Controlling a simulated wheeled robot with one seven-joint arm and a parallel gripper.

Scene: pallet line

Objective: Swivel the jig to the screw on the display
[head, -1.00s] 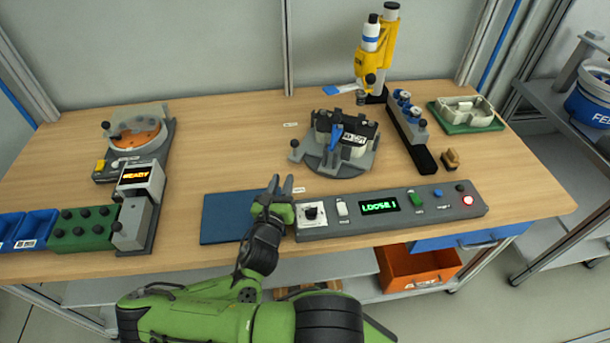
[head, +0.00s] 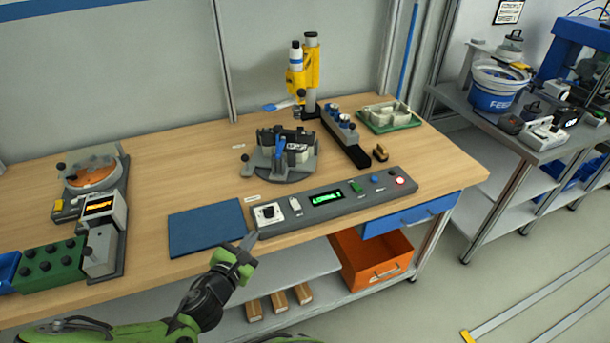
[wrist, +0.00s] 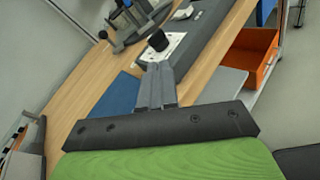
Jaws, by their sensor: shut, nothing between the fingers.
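The jig (head: 280,165) stands on the middle of the bench, a grey round swivel base with a dark block and a blue lever on it. A black-knobbed handle sticks out on its left. The display (head: 327,197) on the grey control panel (head: 345,208) glows green; its text is too small to read surely, but it looks like "LOOSE 1". My gripper (head: 249,241) is shut and empty in front of the panel's left end, near the bench's front edge. In the wrist view its fingers (wrist: 157,85) lie together, pointing toward the panel's black knob (wrist: 158,41).
A blue mat (head: 206,229) lies left of the panel.

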